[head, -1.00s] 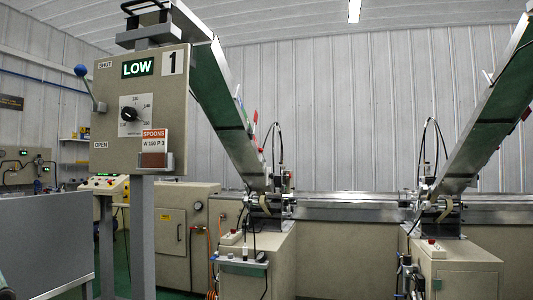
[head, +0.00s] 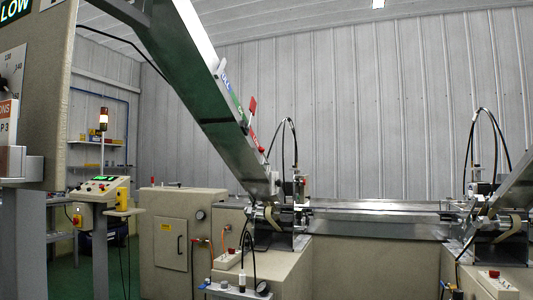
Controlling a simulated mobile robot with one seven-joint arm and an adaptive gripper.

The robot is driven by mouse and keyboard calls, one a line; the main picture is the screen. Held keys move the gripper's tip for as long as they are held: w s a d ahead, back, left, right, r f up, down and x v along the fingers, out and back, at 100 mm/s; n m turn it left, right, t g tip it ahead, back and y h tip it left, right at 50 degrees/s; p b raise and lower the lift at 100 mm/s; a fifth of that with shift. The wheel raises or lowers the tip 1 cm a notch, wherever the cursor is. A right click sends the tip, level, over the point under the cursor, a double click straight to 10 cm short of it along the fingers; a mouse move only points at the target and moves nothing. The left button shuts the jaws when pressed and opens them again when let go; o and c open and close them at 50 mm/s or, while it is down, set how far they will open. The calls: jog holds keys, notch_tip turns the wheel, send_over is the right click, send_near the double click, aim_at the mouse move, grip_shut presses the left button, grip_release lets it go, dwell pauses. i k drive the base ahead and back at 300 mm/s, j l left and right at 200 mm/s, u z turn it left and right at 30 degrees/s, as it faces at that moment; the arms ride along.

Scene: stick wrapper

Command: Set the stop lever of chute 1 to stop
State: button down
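Chute 1 (head: 190,90) is the long green-and-metal chute sloping down from upper left to the wrapper head (head: 275,225). Along its right edge are small blue-and-white and green labels (head: 229,90), a red flag-like piece (head: 253,106) on a thin stem, and a red knob (head: 262,150) lower down. Which of these is the stop lever, and its setting, is too small to tell. The control panel (head: 50,110) at the left edge is cut off, and its blue-knobbed lever is out of view. My gripper is not in view.
A second chute (head: 515,185) enters at the right edge above another wrapper head (head: 500,220). Beige machine cabinets (head: 178,245) and a long metal bed (head: 375,220) span the middle. Green floor shows at left.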

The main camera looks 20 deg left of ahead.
aim_at(261, 149)
jog(key=i+l+u, duration=0.15)
jog(key=i, duration=0.4)
jog(key=i+l+u, duration=0.1)
jog(key=i+l, duration=0.15)
jog(key=i, duration=0.25)
jog(key=i+l+u, duration=0.15)
jog(key=i, duration=0.35)
jog(key=i+l+u, duration=0.1)
jog(key=i+l, duration=0.35)
jog(key=i+j, duration=0.05)
